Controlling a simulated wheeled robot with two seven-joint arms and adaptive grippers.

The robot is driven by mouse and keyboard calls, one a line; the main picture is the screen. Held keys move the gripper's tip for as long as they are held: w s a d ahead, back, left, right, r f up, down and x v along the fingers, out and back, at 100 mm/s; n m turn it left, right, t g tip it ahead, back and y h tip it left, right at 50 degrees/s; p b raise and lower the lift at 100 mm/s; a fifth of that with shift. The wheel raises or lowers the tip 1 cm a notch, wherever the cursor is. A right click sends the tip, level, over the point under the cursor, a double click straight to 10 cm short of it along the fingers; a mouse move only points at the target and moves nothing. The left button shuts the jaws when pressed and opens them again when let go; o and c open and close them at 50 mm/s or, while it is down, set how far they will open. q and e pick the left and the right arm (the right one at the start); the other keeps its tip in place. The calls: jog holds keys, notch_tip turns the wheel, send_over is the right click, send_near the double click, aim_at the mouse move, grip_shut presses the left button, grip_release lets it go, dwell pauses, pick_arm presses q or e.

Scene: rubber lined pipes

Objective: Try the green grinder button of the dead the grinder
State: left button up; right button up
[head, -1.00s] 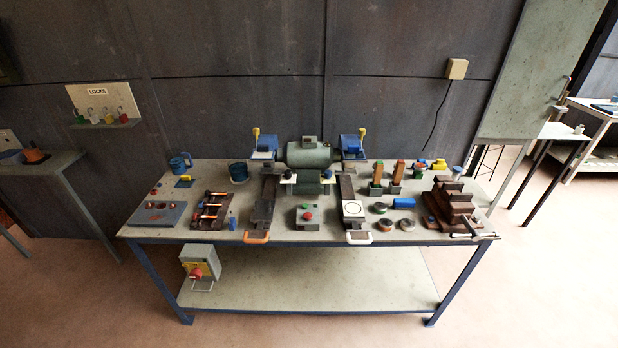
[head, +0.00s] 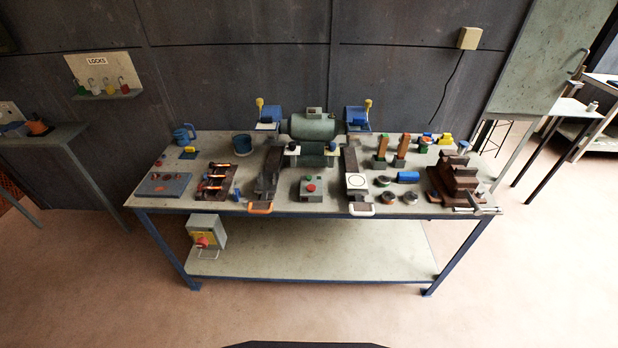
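The bench grinder (head: 310,127) is a green motor body with blue wheel guards on both sides. It stands at the back middle of the workbench. Its small grey control box (head: 314,196) sits in front of it, near the bench's front edge. A red button (head: 311,187) shows on the box. A small green button (head: 309,179) shows just behind the red one, partly hard to make out. Neither of my grippers is in view.
A lock shelf (head: 107,95) hangs left. Floor in front is clear.

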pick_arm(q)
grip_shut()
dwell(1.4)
